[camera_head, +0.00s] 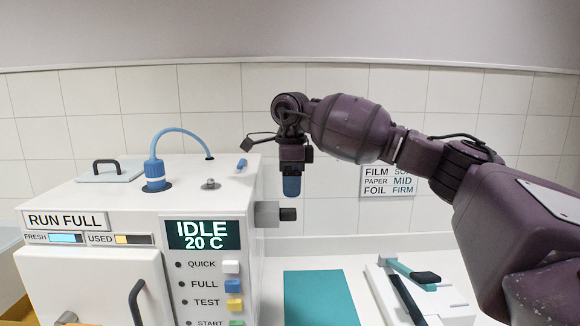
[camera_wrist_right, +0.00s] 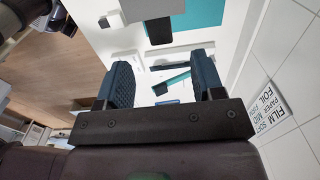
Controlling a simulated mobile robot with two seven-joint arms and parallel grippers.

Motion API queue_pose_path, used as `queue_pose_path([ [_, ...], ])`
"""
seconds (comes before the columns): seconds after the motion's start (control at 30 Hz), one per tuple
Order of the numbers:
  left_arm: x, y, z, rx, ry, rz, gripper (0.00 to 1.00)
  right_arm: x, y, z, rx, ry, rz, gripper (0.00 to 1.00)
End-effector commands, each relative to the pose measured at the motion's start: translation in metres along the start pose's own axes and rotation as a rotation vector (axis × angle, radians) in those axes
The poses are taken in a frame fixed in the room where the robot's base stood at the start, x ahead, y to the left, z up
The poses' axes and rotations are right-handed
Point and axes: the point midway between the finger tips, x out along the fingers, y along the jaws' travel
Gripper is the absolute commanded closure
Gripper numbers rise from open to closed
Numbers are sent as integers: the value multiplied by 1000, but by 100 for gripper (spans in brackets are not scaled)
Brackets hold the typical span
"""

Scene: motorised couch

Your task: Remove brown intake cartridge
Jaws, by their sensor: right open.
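No clearly brown cartridge shows. A grey block (camera_head: 267,213) with a dark, nearly black end piece (camera_head: 288,214) sticks out of the right side of the white machine (camera_head: 130,210); I cannot tell whether this is the intake cartridge. My right gripper (camera_head: 291,190) points down just above the dark end piece, apart from it. In the right wrist view my right gripper (camera_wrist_right: 163,72) is open and empty, its two blue pads apart. The grey block (camera_wrist_right: 149,9) and the dark piece (camera_wrist_right: 158,31) show there beyond the fingertips. My left gripper is not in view.
A teal mat (camera_head: 320,298) lies on the white counter, with a lever device (camera_head: 412,290) to its right. A blue cap (camera_head: 155,177) with a hose and a lid (camera_head: 110,172) are on the machine's top. A wall sign (camera_head: 388,184) hangs behind my right arm.

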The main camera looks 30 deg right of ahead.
Motion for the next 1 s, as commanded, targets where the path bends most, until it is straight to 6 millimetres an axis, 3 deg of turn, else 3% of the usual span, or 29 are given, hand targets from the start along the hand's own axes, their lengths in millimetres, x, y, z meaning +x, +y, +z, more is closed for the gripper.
queue_pose_path([
  [0.2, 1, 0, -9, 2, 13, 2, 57, 34, 0, 0, 0, 1, 2, 38],
  [0.4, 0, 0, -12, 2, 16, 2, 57, 54, 0, 0, -1, -1, 0, 38],
  [0.83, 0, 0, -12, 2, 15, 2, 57, 62, 0, 0, 0, -1, -1, 38],
  [1.0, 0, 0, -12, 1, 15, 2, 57, 62, 0, 0, 0, -1, -1, 63],
])
